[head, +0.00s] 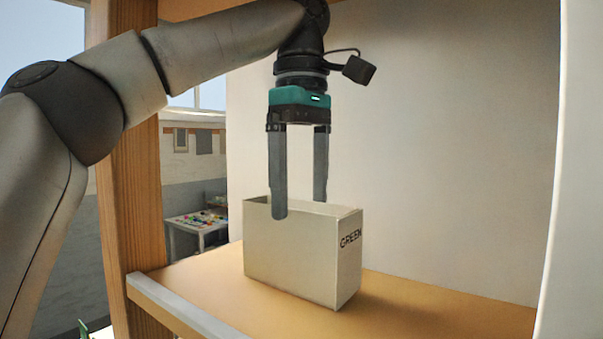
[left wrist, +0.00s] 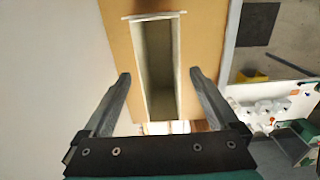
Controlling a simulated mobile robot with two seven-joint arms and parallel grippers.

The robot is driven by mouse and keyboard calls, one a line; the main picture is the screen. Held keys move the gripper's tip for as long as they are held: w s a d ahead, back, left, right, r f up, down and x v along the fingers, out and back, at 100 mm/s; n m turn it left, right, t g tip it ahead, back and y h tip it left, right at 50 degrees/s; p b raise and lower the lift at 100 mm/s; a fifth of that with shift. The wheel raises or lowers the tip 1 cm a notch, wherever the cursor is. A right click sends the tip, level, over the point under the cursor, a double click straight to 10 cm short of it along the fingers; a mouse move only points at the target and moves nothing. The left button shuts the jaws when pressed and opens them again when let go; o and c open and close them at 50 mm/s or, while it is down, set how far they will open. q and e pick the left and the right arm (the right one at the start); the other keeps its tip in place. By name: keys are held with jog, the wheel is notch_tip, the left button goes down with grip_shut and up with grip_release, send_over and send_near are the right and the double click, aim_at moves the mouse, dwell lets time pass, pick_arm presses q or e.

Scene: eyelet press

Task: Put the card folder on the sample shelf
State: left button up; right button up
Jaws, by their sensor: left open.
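The card folder (head: 290,258) is a pale, open-topped box marked GREEN on its end. It stands upright on the wooden sample shelf (head: 420,297). In the left wrist view I look down into the folder (left wrist: 181,65), and its inside looks empty. My left gripper (head: 301,208) is open and points down over the folder. One finger overlaps the near long side just below the rim; the other finger's tip is hidden behind the folder's top edge. In the left wrist view, the fingers (left wrist: 160,76) flank the folder with gaps visible. My right gripper is not in view.
A wooden post (head: 130,195) stands left of the shelf, and a pale metal strip (head: 180,305) runs along the shelf's front edge. A white wall is behind. Shelf room is free right of the folder. A white table (left wrist: 270,100) with several items is lower down.

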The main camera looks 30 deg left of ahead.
pick_arm(q)
jog(key=shift+r, duration=1.1)
jog(key=shift+f, duration=0.1)
